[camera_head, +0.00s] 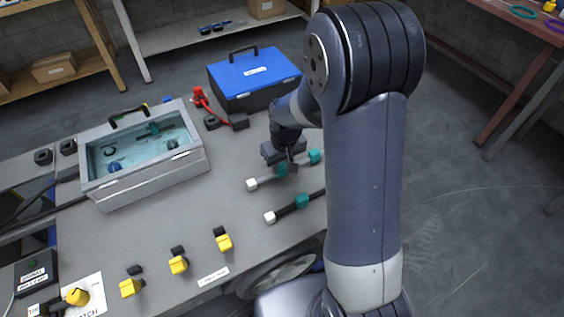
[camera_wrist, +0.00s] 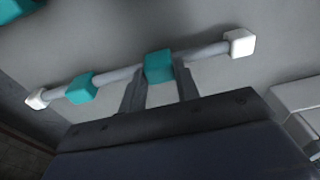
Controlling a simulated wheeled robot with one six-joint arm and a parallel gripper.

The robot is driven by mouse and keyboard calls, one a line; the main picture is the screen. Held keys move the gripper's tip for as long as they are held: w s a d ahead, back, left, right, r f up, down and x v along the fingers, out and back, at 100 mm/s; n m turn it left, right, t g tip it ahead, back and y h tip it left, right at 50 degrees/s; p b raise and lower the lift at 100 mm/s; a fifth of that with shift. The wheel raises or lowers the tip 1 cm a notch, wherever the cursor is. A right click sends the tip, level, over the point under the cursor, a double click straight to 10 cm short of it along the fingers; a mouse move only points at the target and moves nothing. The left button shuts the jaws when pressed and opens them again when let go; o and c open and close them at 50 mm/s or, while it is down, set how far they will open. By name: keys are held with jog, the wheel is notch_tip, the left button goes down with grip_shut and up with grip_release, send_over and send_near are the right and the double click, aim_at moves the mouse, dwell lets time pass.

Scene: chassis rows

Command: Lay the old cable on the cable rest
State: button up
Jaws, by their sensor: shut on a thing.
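My gripper (camera_head: 284,168) is shut on a teal block of a grey cable (camera_head: 267,180). In the wrist view, the fingers (camera_wrist: 159,82) straddle this block, and the grey cable (camera_wrist: 120,75) runs out to both sides. It has white ends and a second teal block. I cannot tell how far it is above the bench. A black cable (camera_head: 287,210) with a white end and a teal block lies nearer the front, its right part hidden by my arm. No label marks which cable is the old one. I cannot make out which thing is the cable rest.
A grey case with a clear lid (camera_head: 145,190) stands on the bench (camera_head: 180,235) at left. A blue-lidded toolbox (camera_head: 254,85) and a red-handled item (camera_head: 200,97) are behind. Several yellow knobs (camera_head: 178,264) and a small white label (camera_head: 213,276) line the front edge.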

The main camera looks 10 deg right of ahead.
jog(key=shift+f, duration=0.35)
jog(key=o, duration=1.9)
jog(key=shift+o, duration=0.2)
jog(key=shift+r+p, duration=2.45)
jog(key=shift+r, duration=1.1)
jog(key=shift+f+b, duration=2.55)
jog(key=shift+f, duration=0.85)
jog(key=shift+r, duration=0.15)
